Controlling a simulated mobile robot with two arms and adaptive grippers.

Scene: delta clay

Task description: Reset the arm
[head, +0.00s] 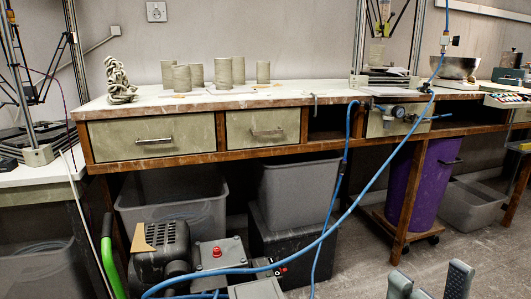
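My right gripper (429,284) shows at the bottom edge of the head view, right of centre. Its two grey-green fingertips point up and stand apart, with nothing visible between them. The rest of that gripper and its arm are cut off by the frame edge. My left gripper and arm are not in the view.
A long workbench (290,96) with drawers carries several clay cylinders (238,70) and a coiled clay piece (118,80). A blue hose (343,215) hangs in front. Below stand grey bins (170,205), a compressor (165,250) and a purple barrel (433,180). Floor (365,262) is bare near the gripper.

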